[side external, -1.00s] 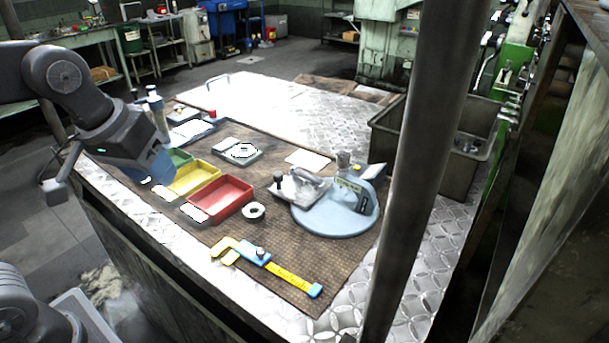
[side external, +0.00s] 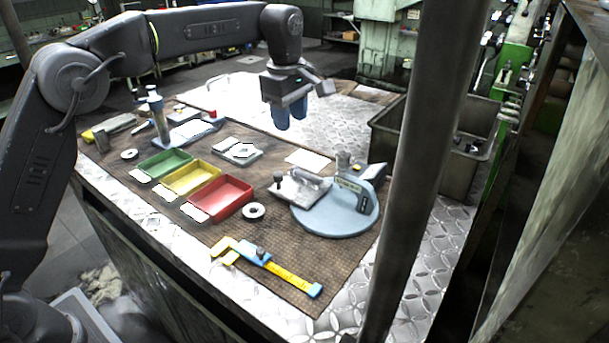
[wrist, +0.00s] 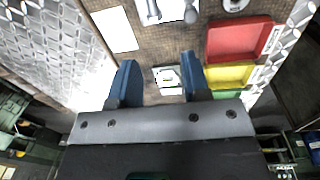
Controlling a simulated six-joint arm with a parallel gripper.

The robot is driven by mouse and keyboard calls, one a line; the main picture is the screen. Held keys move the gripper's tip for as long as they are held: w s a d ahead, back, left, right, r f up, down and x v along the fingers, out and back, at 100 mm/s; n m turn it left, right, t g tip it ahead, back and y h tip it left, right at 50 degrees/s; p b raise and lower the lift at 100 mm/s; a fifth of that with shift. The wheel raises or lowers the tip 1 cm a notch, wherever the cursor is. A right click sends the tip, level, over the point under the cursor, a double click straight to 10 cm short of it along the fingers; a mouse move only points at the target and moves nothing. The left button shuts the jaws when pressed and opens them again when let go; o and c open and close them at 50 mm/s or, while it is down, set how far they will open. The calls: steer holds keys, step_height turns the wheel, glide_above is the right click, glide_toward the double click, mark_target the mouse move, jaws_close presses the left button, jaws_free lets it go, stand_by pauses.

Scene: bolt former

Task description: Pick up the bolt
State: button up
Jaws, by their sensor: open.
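My gripper (side external: 287,117) is open and empty, with its blue fingers pointing down, high above the back of the bench. It also shows in the wrist view (wrist: 157,62), with a gap between the fingers. A small upright dark piece that looks like a bolt (side external: 277,181) stands at the left end of a metal block in the side view. Another small dark bolt-like piece (side external: 260,253) is on the yellow and blue caliper. I cannot tell for sure which piece is the bolt. My gripper is apart from both.
Green (side external: 165,164), yellow (side external: 190,178) and red (side external: 220,196) trays line the bench's left side. A round light-blue base (side external: 335,218) is right of them, near a black-and-white ring (side external: 253,211). A dark post (side external: 425,150) and metal bin (side external: 395,140) stand at right.

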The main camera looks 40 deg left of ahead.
glide_above(296, 169)
steer(key=s, duration=0.1)
step_height(296, 169, down, 9)
steer(key=shift+d+r, duration=0.15)
steer(key=shift+w+f, duration=0.25)
steer(key=shift+f, duration=1.05)
steer(key=shift+w+f, duration=0.25)
steer(key=shift+f, duration=1)
steer(key=shift+c, duration=0.3)
jaws_close()
steer(key=shift+r, duration=0.1)
